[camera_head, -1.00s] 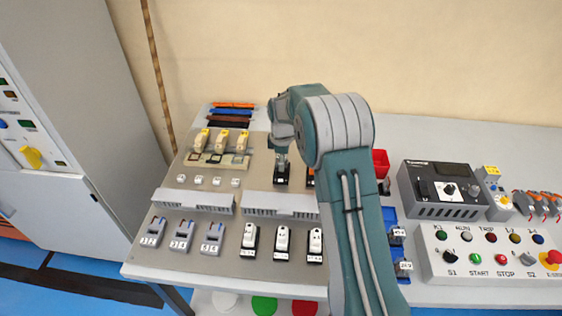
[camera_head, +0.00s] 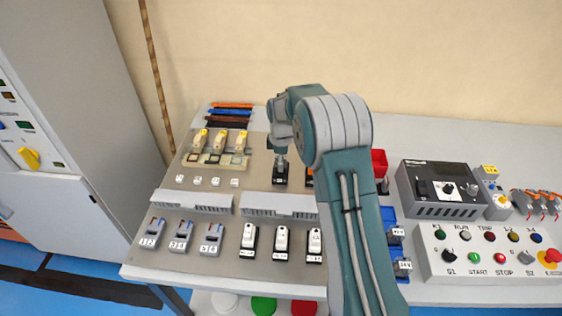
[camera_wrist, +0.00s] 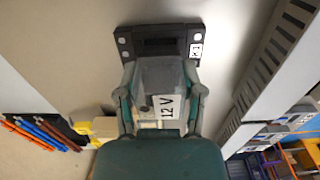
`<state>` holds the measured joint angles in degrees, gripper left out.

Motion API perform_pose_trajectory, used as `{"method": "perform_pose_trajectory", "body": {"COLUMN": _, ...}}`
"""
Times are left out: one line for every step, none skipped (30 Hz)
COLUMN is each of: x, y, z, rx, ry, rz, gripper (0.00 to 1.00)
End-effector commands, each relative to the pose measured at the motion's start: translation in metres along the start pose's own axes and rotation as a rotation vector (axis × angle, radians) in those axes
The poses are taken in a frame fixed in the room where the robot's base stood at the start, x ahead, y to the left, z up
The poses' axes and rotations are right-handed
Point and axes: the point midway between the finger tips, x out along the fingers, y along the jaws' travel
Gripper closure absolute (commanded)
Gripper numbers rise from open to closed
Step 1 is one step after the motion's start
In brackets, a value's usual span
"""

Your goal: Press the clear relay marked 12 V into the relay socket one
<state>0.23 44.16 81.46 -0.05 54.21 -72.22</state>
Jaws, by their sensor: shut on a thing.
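The clear relay (camera_wrist: 160,76) with a white "12 V" label is between the fingers of my gripper (camera_wrist: 162,88), which is shut on it. In the wrist view the black relay socket (camera_wrist: 124,43), tagged K1, lies right at the far end of the relay. The relay lines up roughly with the socket's middle; whether it touches or is seated I cannot tell. In the head view my gripper (camera_head: 281,158) is over the same socket (camera_head: 279,183), and the relay is hardly visible there.
A second black socket (camera_head: 309,181) is beside it, partly hidden by my arm. Grey slotted ducts (camera_head: 276,204) run in front. A blue tray (camera_head: 388,214) with relays and a red bin (camera_head: 379,160) stand right of my arm. Yellow-topped parts (camera_head: 220,140) stand at left.

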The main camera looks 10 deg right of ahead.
Motion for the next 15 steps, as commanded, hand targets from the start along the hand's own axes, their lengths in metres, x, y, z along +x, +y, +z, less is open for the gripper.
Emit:
{"method": "perform_pose_trajectory", "body": {"x": 0.001, "y": 0.0, "z": 0.0, "rx": 0.0, "ry": 0.0, "rz": 0.0, "gripper": 0.99}}
{"method": "perform_pose_trajectory", "body": {"x": 0.002, "y": 0.0, "z": 0.0, "rx": 0.0, "ry": 0.0, "rz": 0.0, "gripper": 0.99}}
{"method": "perform_pose_trajectory", "body": {"x": 0.003, "y": 0.0, "z": 0.0, "rx": 0.0, "ry": 0.0, "rz": 0.0, "gripper": 0.99}}
{"method": "perform_pose_trajectory", "body": {"x": 0.003, "y": 0.0, "z": 0.0, "rx": 0.0, "ry": 0.0, "rz": 0.0, "gripper": 0.99}}
{"method": "perform_pose_trajectory", "body": {"x": 0.004, "y": 0.0, "z": 0.0, "rx": 0.0, "ry": 0.0, "rz": 0.0, "gripper": 0.99}}
{"method": "perform_pose_trajectory", "body": {"x": 0.005, "y": 0.0, "z": 0.0, "rx": 0.0, "ry": 0.0, "rz": 0.0, "gripper": 0.99}}
{"method": "perform_pose_trajectory", "body": {"x": 0.006, "y": 0.0, "z": 0.0, "rx": 0.0, "ry": 0.0, "rz": -0.001, "gripper": 0.99}}
{"method": "perform_pose_trajectory", "body": {"x": 0.006, "y": 0.0, "z": 0.0, "rx": 0.0, "ry": 0.0, "rz": -0.001, "gripper": 0.99}}
{"method": "perform_pose_trajectory", "body": {"x": 0.007, "y": 0.0, "z": 0.0, "rx": 0.0, "ry": 0.0, "rz": -0.001, "gripper": 0.99}}
{"method": "perform_pose_trajectory", "body": {"x": 0.008, "y": 0.0, "z": 0.0, "rx": 0.0, "ry": 0.0, "rz": -0.001, "gripper": 0.99}}
{"method": "perform_pose_trajectory", "body": {"x": 0.009, "y": 0.0, "z": 0.0, "rx": 0.0, "ry": 0.0, "rz": -0.001, "gripper": 0.99}}
{"method": "perform_pose_trajectory", "body": {"x": 0.009, "y": 0.0, "z": 0.0, "rx": 0.0, "ry": 0.0, "rz": -0.001, "gripper": 0.99}}
{"method": "perform_pose_trajectory", "body": {"x": 0.01, "y": 0.0, "z": 0.0, "rx": 0.0, "ry": 0.0, "rz": -0.001, "gripper": 0.99}}
{"method": "perform_pose_trajectory", "body": {"x": 0.011, "y": 0.0, "z": 0.0, "rx": 0.0, "ry": 0.0, "rz": -0.001, "gripper": 0.99}}
{"method": "perform_pose_trajectory", "body": {"x": 0.011, "y": 0.0, "z": 0.0, "rx": 0.0, "ry": 0.0, "rz": -0.001, "gripper": 0.99}}
